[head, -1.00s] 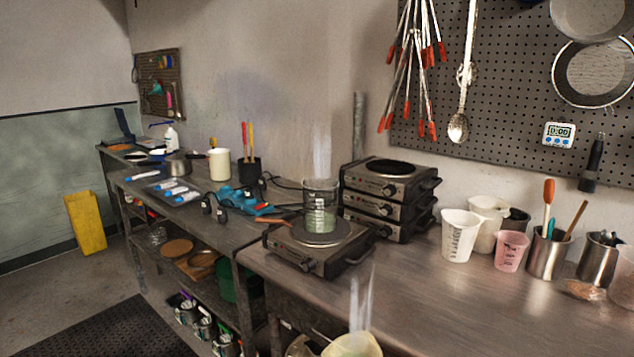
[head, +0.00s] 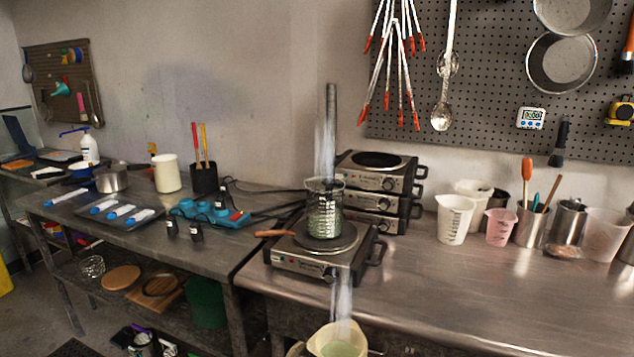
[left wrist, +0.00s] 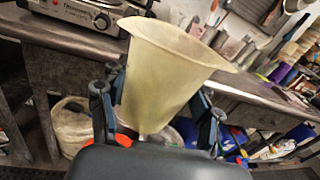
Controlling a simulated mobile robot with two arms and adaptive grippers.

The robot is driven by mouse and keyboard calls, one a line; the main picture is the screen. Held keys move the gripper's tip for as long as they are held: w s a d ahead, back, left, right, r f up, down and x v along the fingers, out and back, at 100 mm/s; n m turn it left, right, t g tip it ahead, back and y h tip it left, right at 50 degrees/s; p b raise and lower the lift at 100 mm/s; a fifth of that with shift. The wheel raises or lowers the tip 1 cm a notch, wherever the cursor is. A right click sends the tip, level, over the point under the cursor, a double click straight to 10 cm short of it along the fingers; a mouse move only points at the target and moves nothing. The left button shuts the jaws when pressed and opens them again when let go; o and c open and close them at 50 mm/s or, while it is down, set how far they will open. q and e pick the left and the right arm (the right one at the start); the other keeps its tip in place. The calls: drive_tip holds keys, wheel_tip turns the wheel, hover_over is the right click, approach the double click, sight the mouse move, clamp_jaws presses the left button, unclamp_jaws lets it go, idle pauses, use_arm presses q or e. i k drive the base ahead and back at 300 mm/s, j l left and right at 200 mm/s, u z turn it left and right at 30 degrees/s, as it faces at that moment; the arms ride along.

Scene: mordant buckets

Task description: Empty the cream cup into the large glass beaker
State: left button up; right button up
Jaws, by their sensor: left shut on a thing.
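The cream cup (head: 336,341) is at the bottom edge of the head view, with pale green liquid inside and whitish vapour above it. It fills the middle of the left wrist view (left wrist: 165,75), tilted somewhat in that picture. My left gripper (left wrist: 156,116) is shut on the cup, one finger on each side. The large glass beaker (head: 325,212) stands upright on a hot plate (head: 316,252), with greenish contents and vapour rising from it. The cup is in front of the bench and lower in the picture than the beaker, apart from it. My right gripper is not in view.
Stacked hot plates (head: 379,190) stand behind the beaker. A wooden handle (head: 275,233) sticks out left of it. A white measuring cup (head: 454,219), a pink cup (head: 500,227) and metal tool holders stand at right. The front right of the steel bench (head: 480,290) is clear.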

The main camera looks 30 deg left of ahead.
sight(324, 206)
drive_tip(key=j+z, duration=0.15)
drive_tip(key=j, duration=0.35)
drive_tip(key=k+j+z, duration=0.15)
drive_tip(key=j, duration=0.35)
drive_tip(key=j+z, duration=0.15)
drive_tip(key=j, duration=0.35)
drive_tip(key=k+j+z, duration=0.1)
drive_tip(key=j+z, duration=0.35)
drive_tip(key=j, duration=1.3)
